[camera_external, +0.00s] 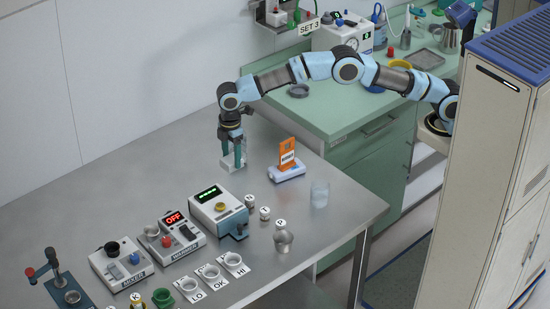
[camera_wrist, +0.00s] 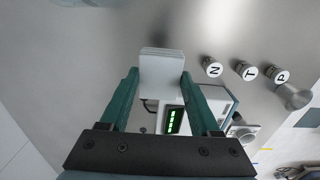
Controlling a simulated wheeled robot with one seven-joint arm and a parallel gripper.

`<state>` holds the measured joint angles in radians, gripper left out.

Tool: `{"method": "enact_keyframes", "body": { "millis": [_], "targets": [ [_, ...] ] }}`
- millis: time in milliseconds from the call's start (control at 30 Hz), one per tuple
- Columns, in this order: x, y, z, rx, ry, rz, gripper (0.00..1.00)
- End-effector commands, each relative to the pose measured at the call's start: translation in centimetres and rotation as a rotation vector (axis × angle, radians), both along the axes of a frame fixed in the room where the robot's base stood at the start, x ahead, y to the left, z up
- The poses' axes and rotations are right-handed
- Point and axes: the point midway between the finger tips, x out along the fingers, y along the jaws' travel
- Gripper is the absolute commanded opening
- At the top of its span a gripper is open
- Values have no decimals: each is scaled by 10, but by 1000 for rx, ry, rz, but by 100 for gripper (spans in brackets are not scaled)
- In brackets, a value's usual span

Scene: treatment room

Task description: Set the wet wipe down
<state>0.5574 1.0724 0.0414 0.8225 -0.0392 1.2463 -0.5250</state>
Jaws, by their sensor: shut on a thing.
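My gripper (camera_external: 233,158) points straight down over the back part of the steel table. Its two green fingers are shut on a white, layered, folded pad, which looks like the wet wipe (camera_external: 227,165). In the wrist view the wet wipe (camera_wrist: 162,68) sits between the fingertips (camera_wrist: 160,82), its folded layers showing at the far edge. It is at or just above the table top (camera_external: 180,155); I cannot tell whether it touches.
An orange card in a blue-white base (camera_external: 287,173) stands to the right, with a clear glass (camera_external: 320,194) beyond it. A device with a green display (camera_external: 218,208), other devices and several lettered caps stand in front. The table left of the gripper is bare.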

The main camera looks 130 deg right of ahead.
Motion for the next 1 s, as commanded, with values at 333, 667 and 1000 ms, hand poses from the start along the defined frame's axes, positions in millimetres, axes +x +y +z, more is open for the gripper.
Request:
{"method": "enact_keyframes", "body": {
  "millis": [333, 667, 1000],
  "targets": [
    [0, 1, -47, 1, 2, 0, 12],
    [0, 1, -83, 1, 1, 1, 12],
    [0, 0, -89, 1, 0, 0, 12]
  ]
}}
